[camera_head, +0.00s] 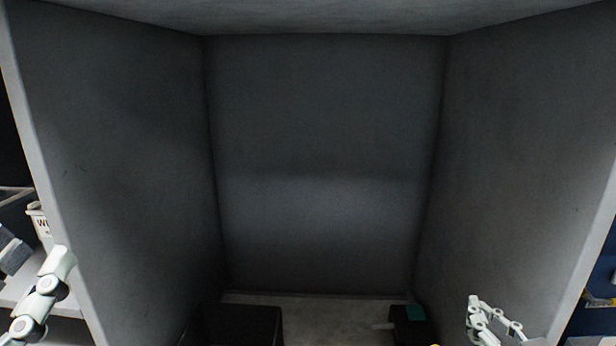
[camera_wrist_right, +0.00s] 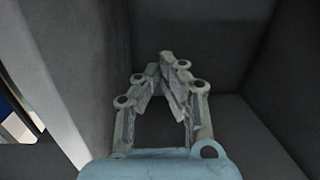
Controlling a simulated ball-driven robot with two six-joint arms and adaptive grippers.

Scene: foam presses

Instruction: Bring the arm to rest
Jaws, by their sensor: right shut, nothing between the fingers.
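My right gripper (camera_head: 476,302) is at the lower right of the head view, in front of the grey right wall of the bay. In the right wrist view its fingers (camera_wrist_right: 161,70) come together at the tips, with nothing between them.
Grey walls (camera_head: 325,150) enclose the bay on the left, back and right.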

